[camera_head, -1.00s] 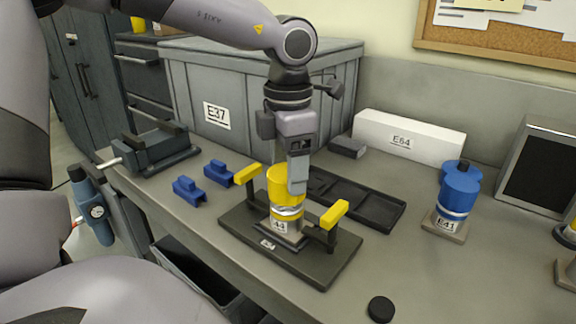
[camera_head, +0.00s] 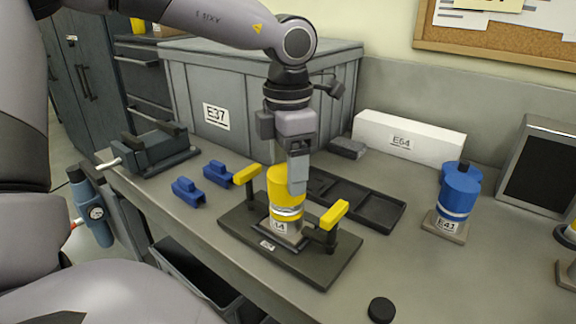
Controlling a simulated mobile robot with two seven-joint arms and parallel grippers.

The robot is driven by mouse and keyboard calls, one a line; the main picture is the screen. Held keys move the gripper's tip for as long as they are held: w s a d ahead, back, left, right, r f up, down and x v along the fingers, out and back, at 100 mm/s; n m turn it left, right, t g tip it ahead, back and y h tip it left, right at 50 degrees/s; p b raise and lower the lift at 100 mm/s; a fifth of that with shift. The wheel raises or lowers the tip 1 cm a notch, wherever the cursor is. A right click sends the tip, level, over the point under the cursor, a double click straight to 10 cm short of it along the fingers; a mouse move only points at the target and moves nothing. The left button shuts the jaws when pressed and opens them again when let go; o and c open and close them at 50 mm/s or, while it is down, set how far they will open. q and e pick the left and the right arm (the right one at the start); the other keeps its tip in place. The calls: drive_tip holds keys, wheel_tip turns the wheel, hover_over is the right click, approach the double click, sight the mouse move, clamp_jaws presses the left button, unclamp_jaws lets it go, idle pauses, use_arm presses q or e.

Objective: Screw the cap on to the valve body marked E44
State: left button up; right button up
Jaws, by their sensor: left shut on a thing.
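The yellow cap (camera_head: 284,184) sits on top of the valve body (camera_head: 283,222), which stands upright on a dark plate (camera_head: 325,272) with two yellow-topped clamps. The valve body's label is partly hidden; only its last characters show. My left gripper (camera_head: 297,180) reaches down from above and is shut on the yellow cap. One finger shows on the cap's right side; the other is hidden. I cannot tell how far the cap is threaded. My right gripper is not in view.
A blue-capped valve marked E41 (camera_head: 454,200) stands at the right. A black tray (camera_head: 385,210) lies behind the plate. Blue blocks (camera_head: 188,192) and a vise (camera_head: 155,148) are at the left. A black disc (camera_head: 381,310) lies at the front edge.

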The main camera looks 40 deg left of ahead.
use_arm(q)
drive_tip(key=shift+f+b, duration=0.45)
drive_tip(key=shift+b, duration=0.05)
drive_tip(key=o, duration=1.1)
drive_tip(key=shift+r, duration=3.65)
drive_tip(key=shift+s, duration=0.1)
